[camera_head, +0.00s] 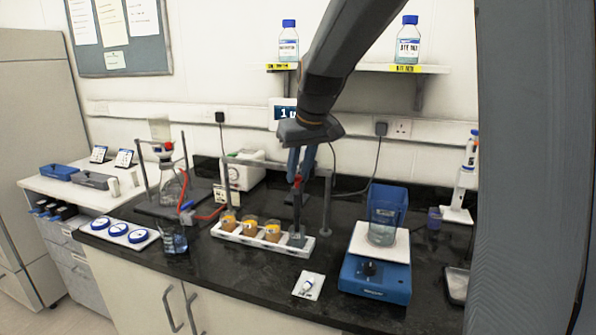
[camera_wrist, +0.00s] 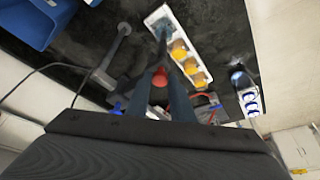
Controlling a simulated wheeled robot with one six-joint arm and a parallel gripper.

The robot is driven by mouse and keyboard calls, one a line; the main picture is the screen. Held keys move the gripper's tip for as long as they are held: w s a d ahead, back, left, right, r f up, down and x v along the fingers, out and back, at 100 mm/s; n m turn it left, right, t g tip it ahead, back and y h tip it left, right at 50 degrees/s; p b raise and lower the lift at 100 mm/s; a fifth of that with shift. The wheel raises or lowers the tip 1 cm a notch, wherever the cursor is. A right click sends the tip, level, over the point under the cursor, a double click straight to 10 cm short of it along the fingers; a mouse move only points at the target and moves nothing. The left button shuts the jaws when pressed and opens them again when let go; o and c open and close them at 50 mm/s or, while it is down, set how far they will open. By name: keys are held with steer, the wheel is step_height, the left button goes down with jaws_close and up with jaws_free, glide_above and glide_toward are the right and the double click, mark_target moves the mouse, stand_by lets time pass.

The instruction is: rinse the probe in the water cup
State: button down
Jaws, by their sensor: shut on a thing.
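My gripper (camera_head: 299,174) is shut on the probe (camera_head: 297,203), a dark upright stick with a red upper part. The red part also shows between my fingers (camera_wrist: 163,76) in the wrist view. Below it is the rightmost cup (camera_head: 297,240) in the white rack (camera_head: 257,243), with grey-blue clear contents; it shows at the rack's end in the wrist view (camera_wrist: 161,30). The probe's lower end reaches down to this cup; whether the tip is inside or touching water cannot be told. Several other cups (camera_head: 272,231) in the rack hold orange-brown contents.
A blue balance (camera_head: 375,275) with a glass beaker (camera_head: 382,228) stands right of the rack. A metal stand (camera_head: 326,210) rises behind it. Another beaker (camera_head: 173,240) and a tray of blue-rimmed dishes (camera_head: 118,230) stand left.

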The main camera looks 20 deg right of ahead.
step_height(320, 180, up, 6)
steer(key=p, duration=0.3)
steer(key=shift+r+p, duration=0.1)
steer(key=shift+p, duration=0.3)
steer(key=shift+w+r, duration=0.1)
steer(key=shift+w, duration=0.05)
steer(key=c, duration=1.8)
jaws_free()
steer(key=shift+b+v, duration=1.05)
steer(key=shift+v, duration=2.85)
